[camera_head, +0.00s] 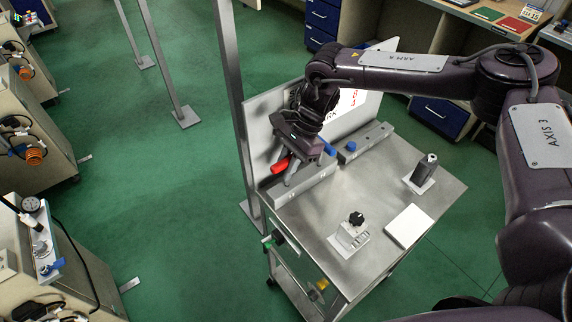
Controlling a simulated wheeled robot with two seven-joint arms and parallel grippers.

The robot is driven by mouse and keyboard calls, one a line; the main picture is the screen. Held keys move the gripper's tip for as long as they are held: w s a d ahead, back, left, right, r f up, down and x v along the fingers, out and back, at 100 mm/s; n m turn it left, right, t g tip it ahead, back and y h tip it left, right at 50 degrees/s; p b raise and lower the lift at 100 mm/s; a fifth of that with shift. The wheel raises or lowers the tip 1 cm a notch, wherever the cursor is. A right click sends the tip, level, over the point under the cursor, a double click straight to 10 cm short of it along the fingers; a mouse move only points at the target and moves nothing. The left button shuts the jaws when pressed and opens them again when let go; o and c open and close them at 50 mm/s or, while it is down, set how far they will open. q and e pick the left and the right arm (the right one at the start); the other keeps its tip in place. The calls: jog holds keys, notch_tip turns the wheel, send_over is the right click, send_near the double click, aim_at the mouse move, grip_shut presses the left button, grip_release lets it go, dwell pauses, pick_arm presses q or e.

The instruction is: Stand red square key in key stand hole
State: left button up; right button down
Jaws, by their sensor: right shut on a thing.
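The red square key (279,165) shows as a red handle sticking out to the left at the jaws of my right gripper (291,177). My right gripper is shut on it, low over the left part of the grey key stand (318,186). The fingers and arm hide the rest of the key and the hole below, so I cannot tell whether the key touches the stand. A blue handle (328,148) shows just right of the gripper, and another blue handle (351,146) is on the stand's right part (374,138). My left gripper is not in view.
The steel cart top (330,217) holds a dark device (424,170), a clear block with a black knob (355,222) and a white pad (409,226). A white panel (262,124) stands behind the stand. A metal post (234,95) rises at the cart's left.

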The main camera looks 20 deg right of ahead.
dwell(0.3)
jog(key=c, duration=1.3)
grip_release()
jog(key=shift+o, duration=0.2)
jog(key=shift+r+p, duration=2.1)
jog(key=shift+r, duration=0.95)
jog(key=shift+f, duration=0.1)
